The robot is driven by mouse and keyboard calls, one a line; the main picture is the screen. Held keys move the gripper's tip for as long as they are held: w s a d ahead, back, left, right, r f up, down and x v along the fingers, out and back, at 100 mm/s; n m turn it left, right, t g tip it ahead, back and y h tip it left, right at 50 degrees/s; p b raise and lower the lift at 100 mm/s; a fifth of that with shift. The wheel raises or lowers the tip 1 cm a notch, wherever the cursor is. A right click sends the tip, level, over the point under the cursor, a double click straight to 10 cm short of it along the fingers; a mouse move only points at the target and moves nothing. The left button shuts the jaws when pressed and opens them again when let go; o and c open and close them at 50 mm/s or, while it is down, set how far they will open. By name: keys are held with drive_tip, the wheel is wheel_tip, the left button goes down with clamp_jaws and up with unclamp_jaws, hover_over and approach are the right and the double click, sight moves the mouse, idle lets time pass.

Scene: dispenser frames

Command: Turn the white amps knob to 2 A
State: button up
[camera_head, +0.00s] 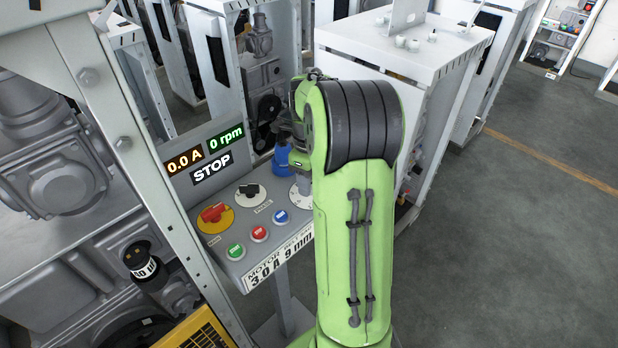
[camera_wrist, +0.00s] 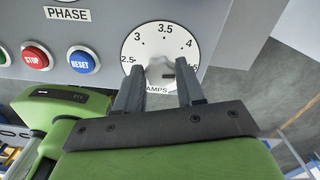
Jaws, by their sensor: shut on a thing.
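The white amps dial (camera_wrist: 150,43) is at the top centre of the wrist view, marked 2.5, 3, 3.5, 4 and 4.5. Its small pale knob (camera_wrist: 160,71) is at the dial's centre, with a dark mark on it. I cannot tell which value the knob points to. My gripper (camera_wrist: 159,78) has one finger on each side of the knob and is shut on it. The fingers cover the dial's lower part and some of the AMPS label.
The panel carries a red switch (camera_head: 213,214), a black phase switch (camera_head: 249,190), and green, red and blue buttons left of the dial. A display (camera_head: 207,153) reads 0.0 A, 0 rpm, STOP. Open floor lies right.

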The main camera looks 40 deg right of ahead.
drive_tip(key=n+p, duration=0.1)
drive_tip(key=n, duration=0.4)
drive_tip(key=shift+r, duration=0.1)
drive_tip(key=n+p, duration=0.1)
drive_tip(key=n, duration=0.4)
drive_tip(key=shift+n, duration=0.3)
drive_tip(key=n+p, duration=0.1)
drive_tip(key=n, duration=0.4)
drive_tip(key=shift+s, duration=0.1)
drive_tip(key=n, duration=1.1)
drive_tip(key=shift+s+p, duration=0.1)
drive_tip(key=shift+p, duration=0.2)
drive_tip(key=n, duration=0.5)
drive_tip(key=shift+d+n, duration=0.1)
drive_tip(key=shift+n, duration=0.3)
drive_tip(key=n, duration=0.5)
drive_tip(key=shift+b, duration=0.4)
drive_tip(key=n+b, duration=0.1)
drive_tip(key=n, duration=0.5)
drive_tip(key=shift+d, duration=0.1)
